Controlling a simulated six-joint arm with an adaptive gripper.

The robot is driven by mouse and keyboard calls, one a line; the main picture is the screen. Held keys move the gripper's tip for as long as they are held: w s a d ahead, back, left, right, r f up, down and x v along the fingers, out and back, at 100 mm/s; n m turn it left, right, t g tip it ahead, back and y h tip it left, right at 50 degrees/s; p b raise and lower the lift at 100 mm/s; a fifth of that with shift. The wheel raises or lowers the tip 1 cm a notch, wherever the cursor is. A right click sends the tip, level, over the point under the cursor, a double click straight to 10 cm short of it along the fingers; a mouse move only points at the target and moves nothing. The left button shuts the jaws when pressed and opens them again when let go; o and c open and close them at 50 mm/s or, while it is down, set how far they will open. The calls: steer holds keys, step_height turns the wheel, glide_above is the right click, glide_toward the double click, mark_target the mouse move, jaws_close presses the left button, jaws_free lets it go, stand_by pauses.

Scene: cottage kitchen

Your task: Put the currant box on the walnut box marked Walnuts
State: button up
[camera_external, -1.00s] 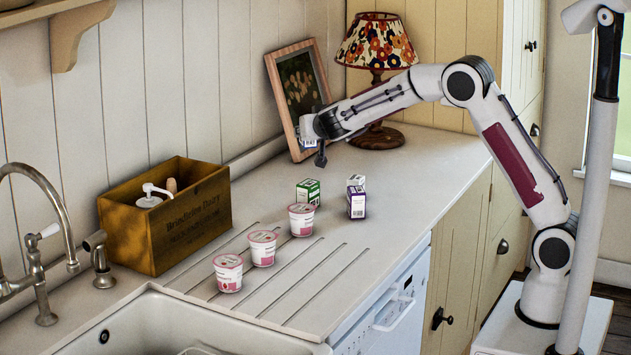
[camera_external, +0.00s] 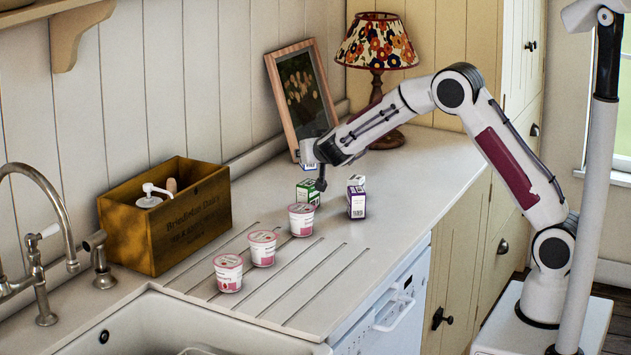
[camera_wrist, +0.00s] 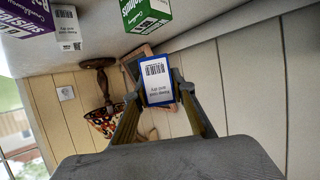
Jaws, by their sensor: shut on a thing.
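My gripper (camera_wrist: 160,88) is shut on a small box with blue edges (camera_wrist: 157,83). Its white end carries a barcode; its name is not readable. In the outside view my gripper (camera_external: 314,176) is just above and behind the green-and-white box (camera_external: 306,192), with a bit of the held box (camera_external: 309,167) showing. The green box also shows in the wrist view (camera_wrist: 143,12), with lettering that seems to end in "nuts"; a pink-and-white cup partly hides it in the outside view. I cannot tell whether the held box touches it.
A purple-and-white box (camera_external: 356,205) stands right of the green box. A wooden crate (camera_external: 180,236) stands left; a picture frame (camera_external: 270,66) and lamp (camera_external: 376,45) are behind. Counter right of the purple box is clear.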

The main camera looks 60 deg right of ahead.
mark_target(310, 167)
steer(key=shift+f, duration=0.25)
steer(key=shift+f, duration=1.75)
steer(key=shift+f, duration=0.1)
steer(key=o, duration=1.1)
steer(key=shift+v, duration=0.8)
steer(key=v, duration=1)
steer(key=shift+r, duration=0.2)
steer(key=shift+s+a, duration=0.1)
